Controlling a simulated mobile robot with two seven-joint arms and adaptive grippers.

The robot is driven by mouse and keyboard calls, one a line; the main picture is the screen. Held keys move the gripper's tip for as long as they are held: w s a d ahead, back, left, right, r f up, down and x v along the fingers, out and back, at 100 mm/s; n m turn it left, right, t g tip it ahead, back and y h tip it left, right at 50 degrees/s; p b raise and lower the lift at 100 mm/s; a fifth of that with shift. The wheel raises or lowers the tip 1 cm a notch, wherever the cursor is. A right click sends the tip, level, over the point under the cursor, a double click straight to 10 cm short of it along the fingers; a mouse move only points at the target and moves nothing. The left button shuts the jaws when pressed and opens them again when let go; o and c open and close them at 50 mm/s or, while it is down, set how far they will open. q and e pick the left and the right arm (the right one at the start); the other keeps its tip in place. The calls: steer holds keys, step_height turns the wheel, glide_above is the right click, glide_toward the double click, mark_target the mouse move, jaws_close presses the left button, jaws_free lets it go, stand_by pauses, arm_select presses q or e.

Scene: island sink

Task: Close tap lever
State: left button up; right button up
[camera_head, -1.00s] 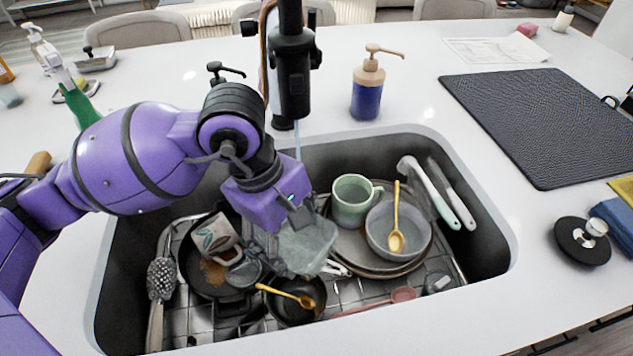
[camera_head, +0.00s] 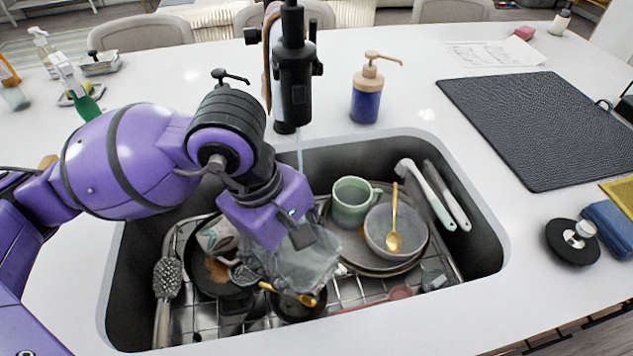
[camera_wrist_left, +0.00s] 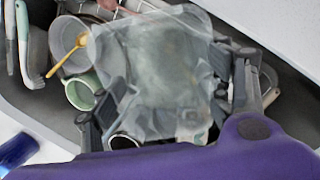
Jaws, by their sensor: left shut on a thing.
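The black tap (camera_head: 293,85) stands at the sink's back edge, with a small black side piece (camera_head: 317,67) on its right that may be the lever. A thin stream of water (camera_head: 299,150) shows below it. My left gripper (camera_head: 296,250) is over the sink, in front of and below the tap, apart from it. My right gripper is not in view.
The sink (camera_head: 135,270) holds a rack, pans, stacked plates, a green mug (camera_head: 351,203), a grey bowl (camera_head: 380,238) and brushes. A blue soap dispenser (camera_head: 366,100) stands behind it. A dark mat (camera_head: 540,125) lies on the right counter.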

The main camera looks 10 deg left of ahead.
mark_target(296, 263)
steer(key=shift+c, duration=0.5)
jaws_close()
arm_select(q)
steer(key=shift+r, duration=0.15)
steer(key=d+p+v, duration=0.1)
steer(key=p+v, duration=0.1)
steer(key=v, duration=0.4)
steer(key=shift+d+r+m, duration=0.15)
steer(key=shift+r+m, duration=0.25)
steer(key=shift+r, duration=0.1)
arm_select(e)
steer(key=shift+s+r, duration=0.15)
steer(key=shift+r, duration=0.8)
